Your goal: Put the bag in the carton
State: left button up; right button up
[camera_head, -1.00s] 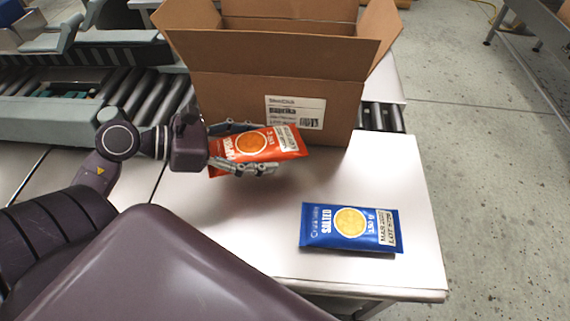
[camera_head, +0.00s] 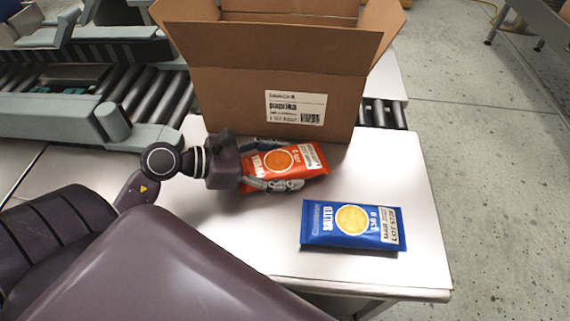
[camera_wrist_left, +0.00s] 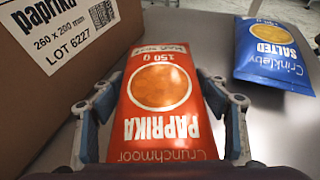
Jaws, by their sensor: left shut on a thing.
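A red-orange paprika bag (camera_head: 290,160) is between the fingers of my left gripper (camera_head: 280,166), which is shut on it in front of the carton. The bag also fills the middle of the left wrist view (camera_wrist_left: 160,95), with a finger along each side. A blue salted bag (camera_head: 352,225) lies flat on the table at the front right; it also shows in the left wrist view (camera_wrist_left: 270,52). The open brown carton (camera_head: 225,105) stands behind my gripper with its flaps up and a paprika label (camera_head: 296,108) on its front. My right gripper is out of view.
The white table (camera_head: 405,170) has free room at the right and around the blue bag. A roller conveyor (camera_head: 165,95) with grey guides runs at the left behind my arm. Concrete floor lies to the right of the table.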

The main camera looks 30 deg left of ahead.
pick_arm(q)
jog(key=shift+f, duration=0.15)
jog(key=o, duration=1.2)
jog(key=shift+o, duration=0.2)
